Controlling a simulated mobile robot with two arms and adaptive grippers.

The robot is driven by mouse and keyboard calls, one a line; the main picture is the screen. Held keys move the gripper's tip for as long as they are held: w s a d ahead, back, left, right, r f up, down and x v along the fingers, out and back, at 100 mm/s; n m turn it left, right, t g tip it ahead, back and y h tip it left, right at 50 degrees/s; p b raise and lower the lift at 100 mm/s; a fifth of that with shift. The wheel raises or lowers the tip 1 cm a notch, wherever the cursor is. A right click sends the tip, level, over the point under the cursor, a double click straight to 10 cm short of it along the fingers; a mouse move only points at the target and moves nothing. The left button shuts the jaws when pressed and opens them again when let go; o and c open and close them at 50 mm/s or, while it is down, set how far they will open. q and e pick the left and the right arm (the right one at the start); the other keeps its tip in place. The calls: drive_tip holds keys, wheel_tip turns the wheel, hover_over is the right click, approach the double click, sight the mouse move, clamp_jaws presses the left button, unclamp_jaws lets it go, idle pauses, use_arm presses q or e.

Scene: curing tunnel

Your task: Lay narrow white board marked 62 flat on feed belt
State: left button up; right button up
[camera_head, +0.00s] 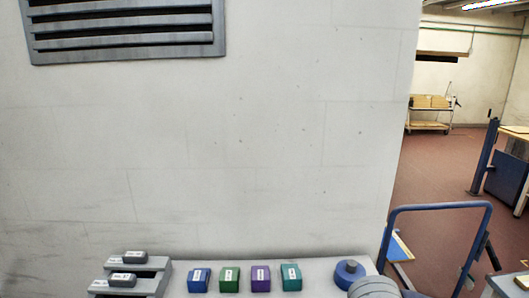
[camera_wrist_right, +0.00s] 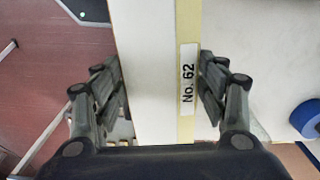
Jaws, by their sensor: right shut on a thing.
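The narrow white board (camera_wrist_right: 147,70) with a pale yellow edge strip and a label reading No. 62 runs upright through the right wrist view. My right gripper (camera_wrist_right: 160,88) is shut on it, with one finger on each side. I cannot identify the feed belt in either view.
A shelf along the pale wall holds blue (camera_head: 199,280), green (camera_head: 229,279), purple (camera_head: 260,278) and teal (camera_head: 291,277) blocks and a blue round object (camera_head: 349,273). Stepped grey racks (camera_head: 150,264) stand left. A blue rail (camera_head: 440,207) is at right, with open red floor (camera_head: 430,170) beyond.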

drive_tip(key=n, duration=0.1)
drive_tip(key=d+n, duration=0.1)
drive_tip(key=n, duration=0.1)
drive_tip(key=f+n+b, duration=0.1)
drive_tip(key=shift+w+d, duration=0.2)
drive_tip(key=shift+w, duration=0.2)
drive_tip(key=n, duration=0.1)
drive_tip(key=d+n+b, duration=0.1)
drive_tip(key=n, duration=0.2)
drive_tip(key=shift+w+d+f+n, duration=0.15)
drive_tip(key=shift+w+f+n, duration=0.2)
drive_tip(key=shift+n, duration=0.05)
drive_tip(key=n, duration=0.1)
drive_tip(key=n+b, duration=0.1)
drive_tip(key=d+n, duration=0.1)
drive_tip(key=n, duration=0.1)
drive_tip(key=shift+w+f+b, duration=0.3)
drive_tip(key=n, duration=0.3)
drive_tip(key=shift+w+d+f+b, duration=0.1)
drive_tip(key=shift+w+d+b, duration=0.1)
drive_tip(key=shift+d+b, duration=0.15)
